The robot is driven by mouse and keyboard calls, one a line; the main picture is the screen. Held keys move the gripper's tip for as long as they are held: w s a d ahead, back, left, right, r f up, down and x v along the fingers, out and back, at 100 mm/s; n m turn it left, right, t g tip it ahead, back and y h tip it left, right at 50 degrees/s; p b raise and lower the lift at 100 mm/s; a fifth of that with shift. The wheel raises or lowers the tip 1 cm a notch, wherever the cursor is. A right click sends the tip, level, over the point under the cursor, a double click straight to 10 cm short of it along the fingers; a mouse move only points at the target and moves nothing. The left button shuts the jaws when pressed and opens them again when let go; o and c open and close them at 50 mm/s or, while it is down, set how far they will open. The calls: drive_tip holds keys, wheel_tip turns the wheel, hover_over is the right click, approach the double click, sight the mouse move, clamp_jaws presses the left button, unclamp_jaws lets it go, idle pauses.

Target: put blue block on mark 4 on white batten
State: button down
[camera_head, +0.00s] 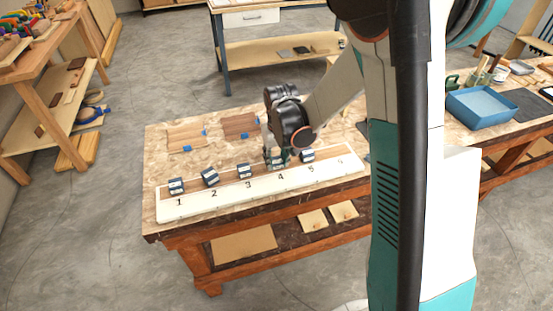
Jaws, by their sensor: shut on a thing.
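The white batten (225,202) lies along the front of the wooden workbench, with printed numbers 1 to 5 readable from left to right. My gripper (276,161) points down over the batten just behind the number 4. It is shut on a small block there, taken as the blue block; the fingers hide most of it, so its colour and whether it touches the batten cannot be told. The one near 2 looks turned.
Two thin wooden panels (186,138) with small blue pieces lie behind the batten on the workbench (158,150). A blue tray (482,108) stands on a bench at right. My arm and column hide the workbench's right end. The floor at left is clear.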

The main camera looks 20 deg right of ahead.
drive_tip(key=shift+f, duration=0.15)
drive_tip(key=c, duration=1.1)
unclamp_jaws()
wheel_tip(320, 180, up, 12)
drive_tip(key=s+r+p, duration=0.1)
drive_tip(key=s+p, duration=0.1)
drive_tip(key=p, duration=0.2)
drive_tip(key=shift+s+r+t, duration=0.9)
drive_tip(key=shift+s+r, duration=1.1)
drive_tip(key=shift+s, duration=1.45)
drive_tip(key=shift+s+r+t, duration=0.9)
drive_tip(key=shift+s+r, duration=1.05)
drive_tip(key=shift+s, duration=1.55)
drive_tip(key=shift+s+r+t, duration=0.9)
drive_tip(key=shift+s+r, duration=1.1)
drive_tip(key=shift+s, duration=1.45)
